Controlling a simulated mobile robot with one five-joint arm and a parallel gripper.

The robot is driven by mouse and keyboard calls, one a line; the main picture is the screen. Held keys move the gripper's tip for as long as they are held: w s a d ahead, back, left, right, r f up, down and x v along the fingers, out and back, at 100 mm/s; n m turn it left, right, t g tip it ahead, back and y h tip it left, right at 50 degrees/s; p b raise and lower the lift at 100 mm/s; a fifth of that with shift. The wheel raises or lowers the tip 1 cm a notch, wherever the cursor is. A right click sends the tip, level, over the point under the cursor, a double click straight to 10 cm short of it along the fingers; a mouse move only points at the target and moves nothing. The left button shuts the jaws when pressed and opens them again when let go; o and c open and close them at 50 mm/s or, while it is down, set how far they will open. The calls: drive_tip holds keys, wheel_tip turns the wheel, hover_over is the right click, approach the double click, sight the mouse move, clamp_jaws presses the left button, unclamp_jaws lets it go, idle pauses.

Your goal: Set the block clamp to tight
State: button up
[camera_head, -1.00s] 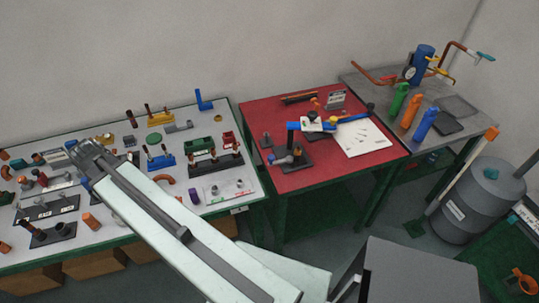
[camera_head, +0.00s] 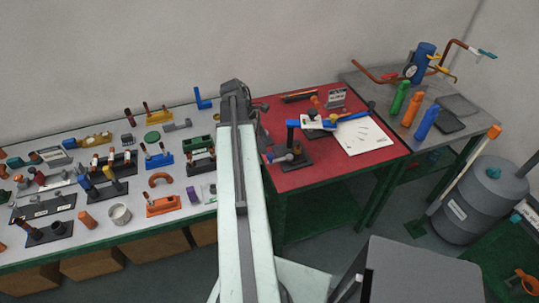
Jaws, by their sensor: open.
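My gripper (camera_head: 237,89) is at the top of my pale arm, over the gap between the white table and the red table (camera_head: 337,167). It is open and appears empty, though its fingertips are small. I cannot tell for sure which part is the block clamp. The clamp's setting is too small to read.
The white table (camera_head: 142,209) at left holds several coloured fittings and blocks. A paper sheet (camera_head: 362,136) lies on the red table. Green (camera_head: 399,97), orange (camera_head: 413,109) and blue (camera_head: 426,124) bottles stand on the grey table at right. A grey drum (camera_head: 466,200) stands on the floor.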

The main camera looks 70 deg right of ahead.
sight(270, 155)
drive_tip(key=b+x, duration=0.5)
drive_tip(key=x, duration=0.1)
drive_tip(key=shift+f, duration=0.3)
drive_tip(key=shift+r, duration=0.15)
clamp_jaws()
idle(0.8)
